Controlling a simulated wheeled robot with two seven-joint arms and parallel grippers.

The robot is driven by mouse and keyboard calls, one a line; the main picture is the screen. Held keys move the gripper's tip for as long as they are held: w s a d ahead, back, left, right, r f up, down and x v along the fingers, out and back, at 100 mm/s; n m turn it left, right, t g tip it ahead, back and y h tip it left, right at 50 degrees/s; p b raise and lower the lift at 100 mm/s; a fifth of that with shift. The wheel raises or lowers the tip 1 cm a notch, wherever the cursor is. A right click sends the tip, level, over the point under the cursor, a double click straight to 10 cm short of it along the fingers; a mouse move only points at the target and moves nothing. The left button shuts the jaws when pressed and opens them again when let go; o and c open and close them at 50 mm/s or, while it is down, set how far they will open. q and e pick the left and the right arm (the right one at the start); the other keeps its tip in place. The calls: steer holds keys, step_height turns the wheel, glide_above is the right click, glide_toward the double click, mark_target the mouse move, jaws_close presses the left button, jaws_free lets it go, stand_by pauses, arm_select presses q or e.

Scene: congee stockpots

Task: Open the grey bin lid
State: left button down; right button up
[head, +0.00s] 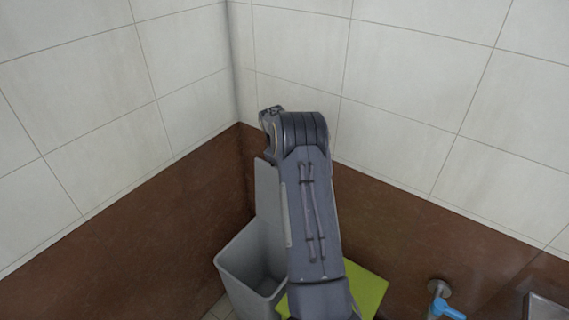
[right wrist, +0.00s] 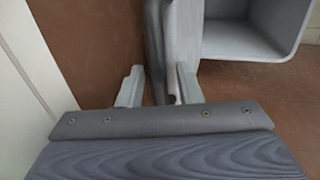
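The grey bin (head: 232,268) stands in the corner, and its inside shows. Its grey lid (head: 268,205) stands upright at the bin's back, partly covered by my right arm. In the right wrist view, the open-topped bin (right wrist: 255,50) is at the upper right and the lid (right wrist: 156,45) runs down beside it. My right gripper (right wrist: 160,88) has its fingers apart, with the lid's edge between them. A narrow gap shows beside the left finger; contact at the right finger is unclear. The right gripper is hidden in the head view. My left gripper is out of view.
Tiled walls with a brown lower band (head: 190,205) meet in the corner close behind the bin. A yellow-green surface (head: 367,288) lies right of the bin, partly behind my arm. A blue-handled tap (head: 446,309) is at the lower right.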

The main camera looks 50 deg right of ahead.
steer(key=b+v, duration=0.1)
steer(key=v, duration=0.6)
steer(key=shift+r, duration=0.3)
steer(key=shift+a, duration=0.15)
steer(key=s+a+r+m+t+y, duration=0.1)
steer(key=s+a+r, duration=0.25)
steer(key=a, duration=0.35)
steer(key=s+a+r+t+y, duration=0.2)
steer(key=s+a+r, duration=0.15)
steer(key=a, duration=0.35)
steer(key=s+a+r+m+t+y, duration=0.1)
steer(key=s+a+r, duration=0.25)
steer(key=a, duration=0.35)
steer(key=s+a+f+t+y, duration=0.1)
steer(key=s+a+f, duration=0.3)
steer(key=s+a, duration=1.1)
steer(key=a+y, duration=0.1)
steer(key=a, duration=0.2)
steer(key=shift+s+a+m+y, duration=0.3)
steer(key=shift+s+m+y, duration=0.05)
steer(key=shift+m+y, duration=0.05)
steer(key=shift+s+d+t, duration=0.1)
steer(key=shift+d+t, duration=0.05)
steer(key=shift+t, duration=0.15)
